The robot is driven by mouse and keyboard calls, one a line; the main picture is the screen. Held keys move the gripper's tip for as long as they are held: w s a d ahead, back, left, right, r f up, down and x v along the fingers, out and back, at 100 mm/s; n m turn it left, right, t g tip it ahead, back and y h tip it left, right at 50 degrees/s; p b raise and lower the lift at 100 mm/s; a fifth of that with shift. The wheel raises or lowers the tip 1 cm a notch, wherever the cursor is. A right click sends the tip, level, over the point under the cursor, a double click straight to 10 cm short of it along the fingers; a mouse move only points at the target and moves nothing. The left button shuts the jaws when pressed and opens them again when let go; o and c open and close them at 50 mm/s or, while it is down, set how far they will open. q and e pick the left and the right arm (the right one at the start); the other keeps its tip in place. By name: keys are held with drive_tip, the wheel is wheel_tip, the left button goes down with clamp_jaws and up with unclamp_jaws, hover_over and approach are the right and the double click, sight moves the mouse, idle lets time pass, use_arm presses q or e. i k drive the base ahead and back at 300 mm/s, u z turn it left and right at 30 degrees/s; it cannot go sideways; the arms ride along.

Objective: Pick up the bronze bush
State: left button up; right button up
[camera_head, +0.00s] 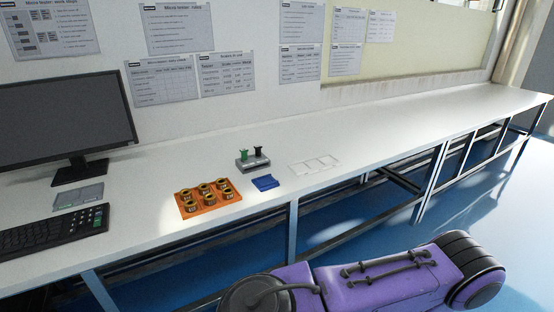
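Several bronze bushes (191,207) stand upright in two rows on an orange tray (211,208) on the white bench. They look like short gold rings with dark openings, and I cannot tell which one the task means. Neither of my grippers is in view. Only a purple link of my own arm shows at the bottom right, in front of the bench and apart from the tray.
A grey block with green and black knobs (253,163), a blue block (265,183) and a white three-square frame (314,165) are right of the tray. A keyboard (54,229) and monitor (66,121) stand left. The bench (420,118) is clear further right.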

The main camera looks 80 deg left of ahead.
sight(204, 189)
drive_tip(key=z, duration=0.15)
drive_tip(key=k, duration=1.65)
drive_tip(key=u, duration=0.85)
